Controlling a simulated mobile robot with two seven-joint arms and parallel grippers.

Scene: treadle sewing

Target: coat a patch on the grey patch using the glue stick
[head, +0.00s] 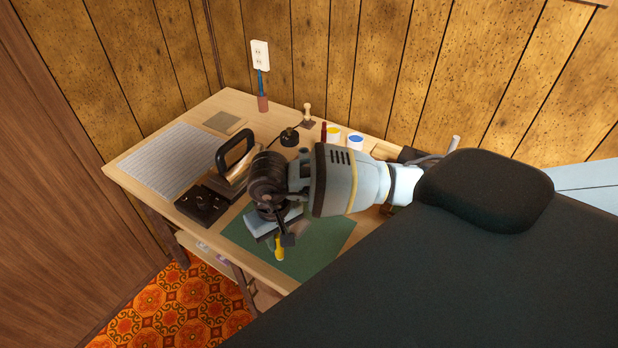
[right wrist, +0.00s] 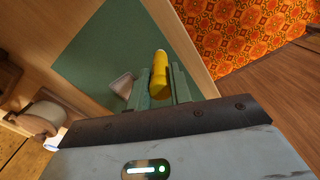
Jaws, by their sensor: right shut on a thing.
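My right gripper (head: 284,238) hangs over the green mat at the front of the table. It is shut on the yellow glue stick (head: 279,250), which sticks out past the fingers. In the right wrist view the glue stick (right wrist: 160,72) lies between the two fingers (right wrist: 160,88), with its far end over the mat. A small grey piece, seemingly the grey patch (right wrist: 122,84), lies on the mat right beside one finger; the finger hides part of it. Whether the stick touches the patch I cannot tell. My left gripper is not in view.
The green mat (head: 325,245) reaches the table's front edge. Yellow and blue-topped pots (head: 355,142) stand at the back, near a wooden-handled stamp (head: 308,115).

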